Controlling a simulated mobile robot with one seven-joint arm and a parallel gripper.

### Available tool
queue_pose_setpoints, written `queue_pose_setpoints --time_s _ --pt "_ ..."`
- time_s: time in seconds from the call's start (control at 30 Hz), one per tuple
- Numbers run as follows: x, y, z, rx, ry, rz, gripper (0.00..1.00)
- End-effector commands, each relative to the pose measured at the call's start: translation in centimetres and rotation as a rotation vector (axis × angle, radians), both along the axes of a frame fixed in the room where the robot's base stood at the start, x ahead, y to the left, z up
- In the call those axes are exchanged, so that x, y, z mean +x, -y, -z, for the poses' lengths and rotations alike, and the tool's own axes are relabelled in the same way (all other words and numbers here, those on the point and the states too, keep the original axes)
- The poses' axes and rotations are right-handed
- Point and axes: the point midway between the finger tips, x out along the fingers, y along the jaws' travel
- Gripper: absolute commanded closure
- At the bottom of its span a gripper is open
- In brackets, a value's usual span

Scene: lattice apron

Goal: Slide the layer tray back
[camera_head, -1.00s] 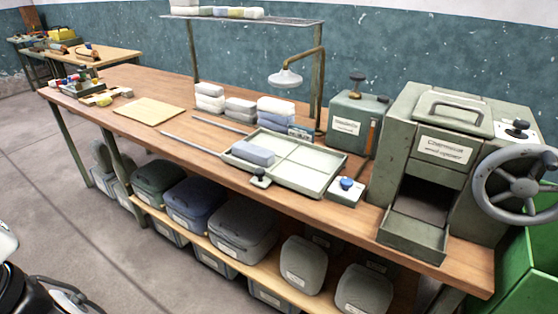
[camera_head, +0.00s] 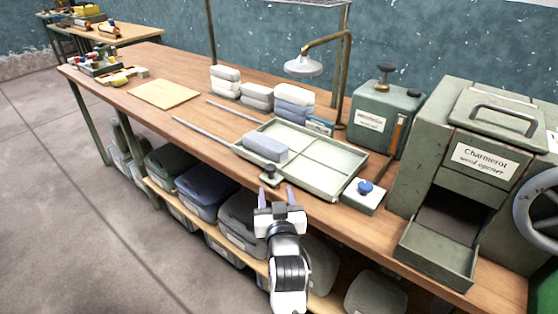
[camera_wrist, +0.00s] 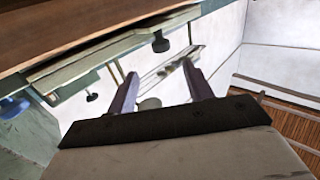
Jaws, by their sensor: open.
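The layer tray (camera_head: 343,162) is a pale green, shallow tray with divided compartments on the wooden bench. A grey-blue block (camera_head: 265,148) lies in its left compartment. A small dark knob (camera_head: 268,174) stands at the tray's near left corner. My gripper (camera_head: 276,192) is open and empty, just in front of the bench's front edge and close to the knob. In the wrist view my two fingers (camera_wrist: 157,82) are spread apart, with a dark knob (camera_wrist: 161,43) beyond them. I cannot tell for certain which part of the tray that view shows.
Two metal rails (camera_head: 203,131) run left from the tray. Stacked wool blocks (camera_head: 293,103) stand behind it. A block with a blue knob (camera_head: 363,192) sits to its right, near the wool opener (camera_head: 463,170). Lidded bins (camera_head: 205,190) fill the shelf below.

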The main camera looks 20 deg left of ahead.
Motion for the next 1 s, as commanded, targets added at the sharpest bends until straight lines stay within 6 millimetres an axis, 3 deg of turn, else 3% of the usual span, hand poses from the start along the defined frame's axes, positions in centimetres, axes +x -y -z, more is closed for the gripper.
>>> queue_pose_setpoints --time_s 0.6,1.0 --pt "10.3 -5.0 -0.5 0.001 0.005 -0.003 0.49" --pt "11.8 -5.7 -0.2 0.003 0.005 -0.002 0.49"
